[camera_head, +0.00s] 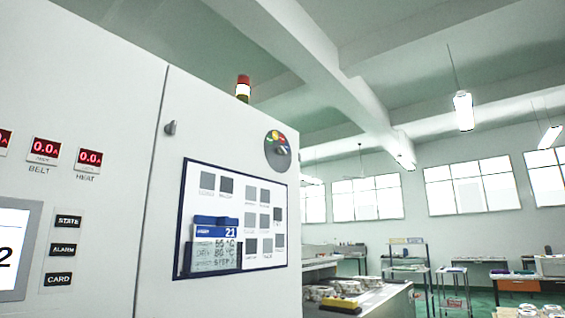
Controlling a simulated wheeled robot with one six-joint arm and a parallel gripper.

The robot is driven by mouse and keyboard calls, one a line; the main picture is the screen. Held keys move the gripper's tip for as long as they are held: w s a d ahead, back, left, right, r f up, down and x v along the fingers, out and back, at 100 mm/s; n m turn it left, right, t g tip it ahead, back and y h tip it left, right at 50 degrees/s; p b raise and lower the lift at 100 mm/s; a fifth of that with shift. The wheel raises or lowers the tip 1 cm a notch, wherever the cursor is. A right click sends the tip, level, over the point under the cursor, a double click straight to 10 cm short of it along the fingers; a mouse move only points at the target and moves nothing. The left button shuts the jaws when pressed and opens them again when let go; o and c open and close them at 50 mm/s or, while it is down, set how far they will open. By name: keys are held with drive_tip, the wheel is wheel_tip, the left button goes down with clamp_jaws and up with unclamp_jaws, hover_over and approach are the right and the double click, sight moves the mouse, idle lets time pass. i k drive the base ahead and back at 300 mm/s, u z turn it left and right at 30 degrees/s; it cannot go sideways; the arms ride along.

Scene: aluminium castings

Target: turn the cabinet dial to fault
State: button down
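The cabinet dial (278,151) is a round dark disc high on the right part of the white cabinet front (215,125). It has coloured segments, with green, yellow and red along its upper half, and a grey knob in its middle. Its lettering and the exact setting are too small to read. My gripper is not in this view.
A small dark handle (171,128) sits left of the dial. A blue-framed board (240,180) with grey squares and a card holder (214,258) is below. Red displays (44,150) are at left. A bench with castings (345,290) stands right of the cabinet.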

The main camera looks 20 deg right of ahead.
sight(281, 150)
drive_tip(key=u, duration=0.45)
drive_tip(key=k, duration=0.6)
drive_tip(key=u, duration=0.85)
drive_tip(key=i, duration=0.75)
drive_tip(key=z, duration=0.55)
drive_tip(key=i, duration=0.65)
drive_tip(key=z, duration=0.65)
